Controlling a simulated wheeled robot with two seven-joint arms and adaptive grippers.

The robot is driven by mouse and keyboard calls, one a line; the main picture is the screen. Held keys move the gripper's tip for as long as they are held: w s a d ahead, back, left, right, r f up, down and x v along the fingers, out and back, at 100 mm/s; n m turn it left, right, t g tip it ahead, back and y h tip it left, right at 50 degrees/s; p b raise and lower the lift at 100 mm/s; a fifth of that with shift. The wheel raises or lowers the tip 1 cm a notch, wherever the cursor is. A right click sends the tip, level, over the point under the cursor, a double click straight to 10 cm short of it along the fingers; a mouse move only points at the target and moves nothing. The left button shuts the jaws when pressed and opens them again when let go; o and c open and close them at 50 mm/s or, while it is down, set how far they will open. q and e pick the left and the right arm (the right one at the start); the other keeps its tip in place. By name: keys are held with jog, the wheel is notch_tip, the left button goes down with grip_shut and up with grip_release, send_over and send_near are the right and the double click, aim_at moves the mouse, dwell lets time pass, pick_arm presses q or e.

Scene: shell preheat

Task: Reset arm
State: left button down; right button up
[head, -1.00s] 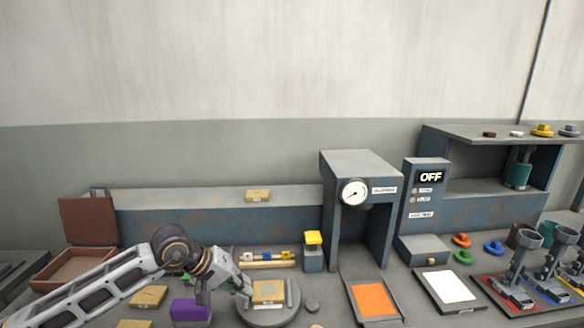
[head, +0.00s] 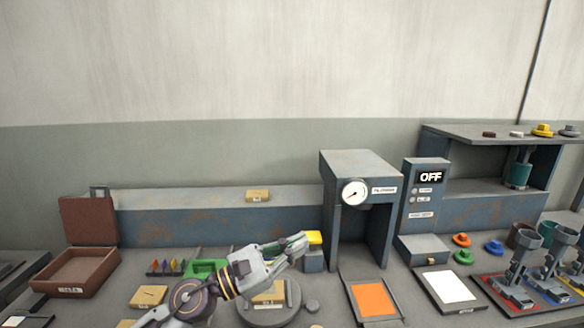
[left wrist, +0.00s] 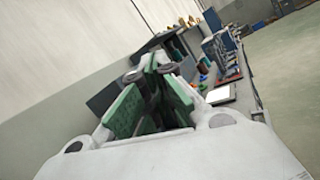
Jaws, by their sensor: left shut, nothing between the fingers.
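My left gripper (head: 296,243) is raised over the bench in the head view, its fingers pointing right and slightly up. It is shut and empty. It overlaps the yellow-topped block (head: 313,259) in the picture; I cannot tell the gap between them. Its green finger pads (left wrist: 150,100) also show in the left wrist view, which looks along the bench at a tilt. My left arm hides part of the round plate (head: 270,314) and the tan block (head: 268,296) on it. My right gripper is not in view.
A gauge press (head: 361,165) and a control box marked OFF (head: 427,190) stand right of the gripper. An orange pad (head: 374,299) and a white pad (head: 447,286) lie in front. An open brown box (head: 78,270) is at left, a shelf (head: 500,133) at right.

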pick_arm(q)
jog(key=w+a+f+n+t+y, duration=0.25)
jog(key=a+n+t+y, duration=0.4)
jog(key=n, duration=0.85)
jog(key=w+a+f+n+t+y, duration=0.25)
jog(key=a+n+t+y, duration=0.4)
jog(key=n, duration=0.85)
jog(key=s+a+f+n+g+y, duration=0.3)
jog(key=a+f+n+g+y, duration=0.5)
jog(key=f+n, duration=0.4)
jog(key=s+a+f+n+g+h, duration=0.2)
jog(key=s+f+n+g, duration=0.75)
jog(key=s+f, duration=1)
notch_tip(320, 180, down, 31)
jog(key=s+a+m+g, duration=0.1)
jog(key=s+a+g, duration=0.1)
jog(key=s+a, duration=0.1)
jog(key=s+a+f, duration=0.3)
jog(key=s+f, duration=0.7)
jog(key=s+a+f, duration=0.4)
jog(key=s+f, duration=0.6)
jog(key=shift+s+g+y, duration=0.3)
jog(key=shift+g, duration=0.15)
